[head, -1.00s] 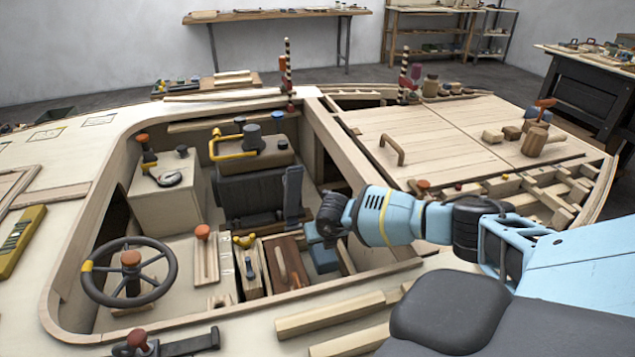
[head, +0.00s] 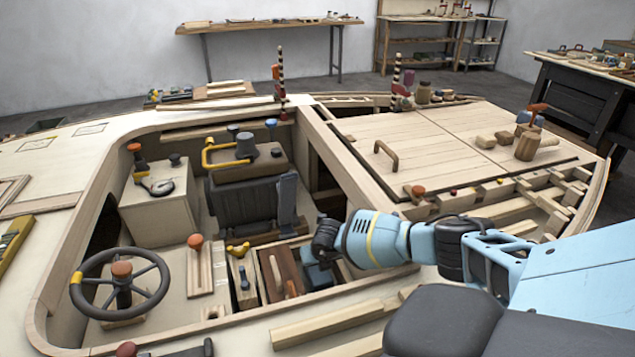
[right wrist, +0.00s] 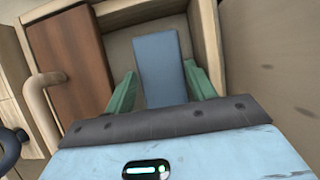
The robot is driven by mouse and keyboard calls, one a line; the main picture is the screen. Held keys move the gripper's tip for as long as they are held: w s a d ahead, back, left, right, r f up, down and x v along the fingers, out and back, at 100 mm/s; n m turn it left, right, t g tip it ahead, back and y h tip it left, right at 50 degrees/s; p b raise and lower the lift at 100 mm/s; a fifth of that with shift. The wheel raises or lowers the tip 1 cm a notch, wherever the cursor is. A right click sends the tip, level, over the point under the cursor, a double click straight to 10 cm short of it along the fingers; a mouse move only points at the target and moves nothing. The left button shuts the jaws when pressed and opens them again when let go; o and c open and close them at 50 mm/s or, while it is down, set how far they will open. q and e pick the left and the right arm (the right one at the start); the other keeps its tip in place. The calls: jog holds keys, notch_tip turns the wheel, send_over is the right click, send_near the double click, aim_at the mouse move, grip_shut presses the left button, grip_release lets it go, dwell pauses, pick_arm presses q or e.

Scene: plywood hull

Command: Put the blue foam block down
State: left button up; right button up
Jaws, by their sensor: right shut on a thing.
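The blue foam block (head: 319,277) is at a wooden-walled compartment in the cockpit of the plywood hull, just below my right gripper (head: 318,256). In the right wrist view the block (right wrist: 160,68) is a long blue slab between the two green fingers of my right gripper (right wrist: 161,92), which is shut on it. The compartment's pale wooden wall (right wrist: 208,40) runs beside and behind the block. I cannot tell whether the block touches the compartment floor. My left gripper is not in view.
A reddish-brown board (right wrist: 72,58) with a pale wooden handle (right wrist: 38,105) lies left of the block. A grey upright panel (head: 287,200) stands behind the compartment. The steering wheel (head: 153,310) is at the left. Loose wooden strips (head: 330,325) lie on the near deck.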

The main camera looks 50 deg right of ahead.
jog(key=o, duration=0.8)
jog(key=shift+f, duration=0.15)
jog(key=shift+o, duration=0.6)
jog(key=shift+s+r, duration=0.1)
jog(key=shift+r, duration=0.5)
jog(key=p+v, duration=0.2)
jog(key=v, duration=0.9)
jog(key=shift+p, duration=0.4)
jog(key=shift+s+a, duration=0.1)
